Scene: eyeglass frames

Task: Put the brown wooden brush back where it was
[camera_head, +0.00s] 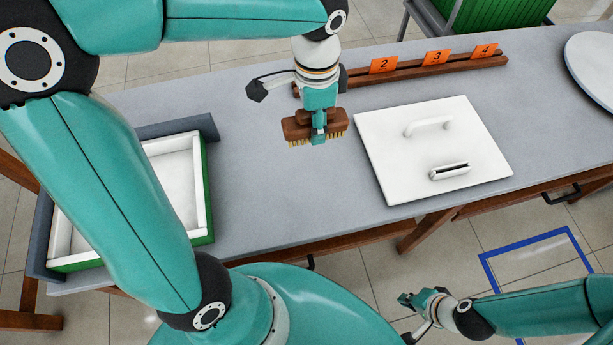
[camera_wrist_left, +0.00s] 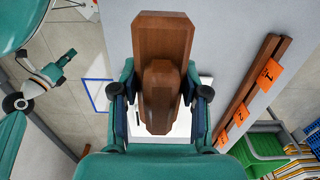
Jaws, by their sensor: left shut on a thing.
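The brown wooden brush (camera_head: 301,124) has pale bristles pointing down. My left gripper (camera_head: 319,132) is shut on it and holds it over the grey table, left of the white board. In the left wrist view the brush (camera_wrist_left: 165,45) sits between the fingers of my left gripper (camera_wrist_left: 158,110), its wooden back and handle block facing the camera. I cannot tell the exact height of the bristles above the table. My right gripper (camera_head: 408,300) is at the lower right, off the table's front edge, with nothing visible in it; its jaw opening is too small to tell.
A wooden rail (camera_head: 460,65) with orange numbered cards stands along the table's back edge. A white board (camera_head: 393,170) with a handle and a slot lies right of the brush. A green-sided white tray (camera_head: 205,195) is at the left. The table (camera_head: 270,205) is bare in front of the brush.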

